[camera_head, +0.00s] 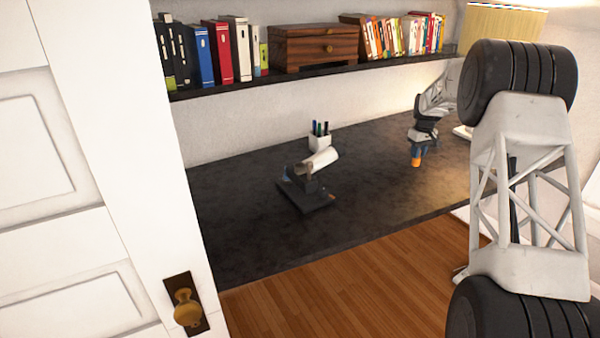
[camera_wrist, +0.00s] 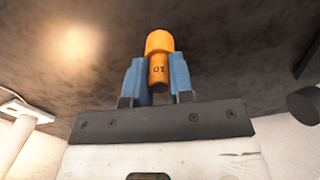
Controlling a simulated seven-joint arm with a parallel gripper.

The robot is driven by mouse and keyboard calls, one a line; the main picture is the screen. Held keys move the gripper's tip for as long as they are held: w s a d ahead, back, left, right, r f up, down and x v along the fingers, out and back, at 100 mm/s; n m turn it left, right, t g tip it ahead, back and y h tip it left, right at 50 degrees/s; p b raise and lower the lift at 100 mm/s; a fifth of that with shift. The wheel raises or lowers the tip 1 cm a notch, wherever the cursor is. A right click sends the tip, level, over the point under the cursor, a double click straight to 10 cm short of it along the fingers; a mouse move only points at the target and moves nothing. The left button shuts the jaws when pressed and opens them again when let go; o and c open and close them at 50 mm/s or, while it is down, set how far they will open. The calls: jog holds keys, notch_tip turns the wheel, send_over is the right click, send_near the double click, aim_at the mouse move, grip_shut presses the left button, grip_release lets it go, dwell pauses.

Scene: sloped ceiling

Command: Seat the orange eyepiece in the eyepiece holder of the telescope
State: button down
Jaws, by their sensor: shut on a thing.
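The orange eyepiece (camera_head: 416,161) is in my gripper (camera_head: 415,150), above the right part of the dark desk. In the wrist view the orange eyepiece (camera_wrist: 159,52) stands between the two blue fingers of my gripper (camera_wrist: 157,80), which are shut on it. It has a wider orange end and a narrower barrel with dark marks. The telescope (camera_head: 321,161) stands on the desk to the left of my gripper, well apart from it. It has a white tube and a dark base. Its eyepiece holder is too small to make out surely.
A white pen cup (camera_head: 320,142) stands behind the telescope. A shelf (camera_head: 215,91) with books and a wooden drawer box (camera_head: 316,47) runs above the desk (camera_head: 240,230). A white door (camera_head: 95,170) fills the left. The desk between telescope and gripper is clear.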

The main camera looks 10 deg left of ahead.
jog(key=s+a+r+n, duration=0.4)
jog(key=s+a+n, duration=0.1)
jog(key=a, duration=0.9)
jog(key=s+a+r+n, duration=0.3)
jog(key=s+a+n, duration=0.2)
jog(key=a, duration=0.9)
jog(key=s+a+r+n, duration=0.4)
jog(key=s+a, duration=0.3)
jog(key=a, duration=0.7)
jog(key=shift+s+r+n, duration=0.3)
jog(key=shift+n, duration=0.6)
jog(key=shift+a, duration=0.1)
jog(key=shift+f, duration=0.1)
jog(key=shift+f, duration=2.4)
jog(key=shift+f, duration=2.5)
jog(key=shift+f, duration=0.15)
